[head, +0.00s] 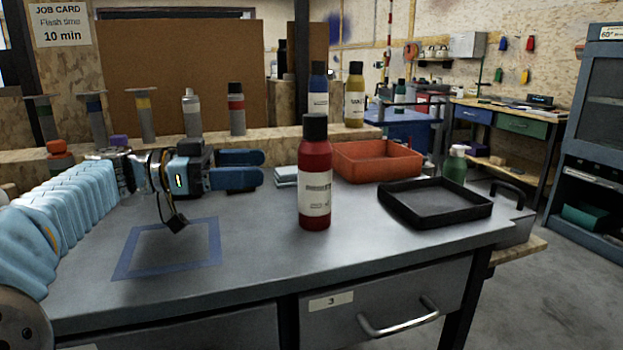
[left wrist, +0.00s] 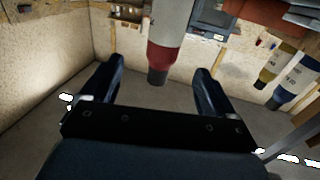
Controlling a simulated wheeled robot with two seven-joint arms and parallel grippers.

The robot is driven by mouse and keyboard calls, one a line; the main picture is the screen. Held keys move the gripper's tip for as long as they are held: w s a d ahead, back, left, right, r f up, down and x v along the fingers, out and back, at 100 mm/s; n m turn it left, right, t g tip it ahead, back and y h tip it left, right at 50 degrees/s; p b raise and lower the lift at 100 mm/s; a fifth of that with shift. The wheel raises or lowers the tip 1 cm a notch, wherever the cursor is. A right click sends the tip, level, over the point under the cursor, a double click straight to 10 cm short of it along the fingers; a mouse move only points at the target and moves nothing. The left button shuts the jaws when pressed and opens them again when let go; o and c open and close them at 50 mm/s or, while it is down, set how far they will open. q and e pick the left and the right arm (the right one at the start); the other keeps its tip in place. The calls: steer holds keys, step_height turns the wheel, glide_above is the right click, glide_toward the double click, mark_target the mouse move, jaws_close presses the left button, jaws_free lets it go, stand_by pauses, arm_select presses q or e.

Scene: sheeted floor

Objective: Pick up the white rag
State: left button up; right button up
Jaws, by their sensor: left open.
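The white rag (head: 286,175) looks like a small pale folded cloth. It lies on the grey workbench (head: 262,246), behind and left of a red bottle (head: 315,185), which hides its right part. My left gripper (head: 262,168) is open and empty, held sideways above the bench with its fingers pointing right. Its fingertips are just left of the rag in the head view. In the left wrist view, the open fingers (left wrist: 158,88) frame the red bottle (left wrist: 170,50), seen upside down beyond them. I cannot make out the rag there. My right gripper is not in view.
An orange tray (head: 376,175) and a black tray (head: 398,218) stand right of the red bottle. A blue-taped square (head: 214,243) marks the bench's left. Blue (head: 318,95) and yellow (head: 354,100) bottles stand on the ledge behind. The bench's front middle is clear.

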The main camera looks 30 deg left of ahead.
mark_target(325, 159)
arm_select(q)
steer(key=p+x, duration=0.1)
steer(key=x, duration=0.6)
steer(key=shift+w+d+r, duration=0.1)
steer(key=x, duration=0.1)
steer(key=p+x, duration=0.1)
steer(key=x, duration=0.2)
steer(key=shift+w+r, duration=0.25)
steer(key=shift+w, duration=0.25)
steer(key=shift+w+d+p, duration=0.25)
steer(key=shift+d+p, duration=0.05)
steer(key=c, duration=1.2)
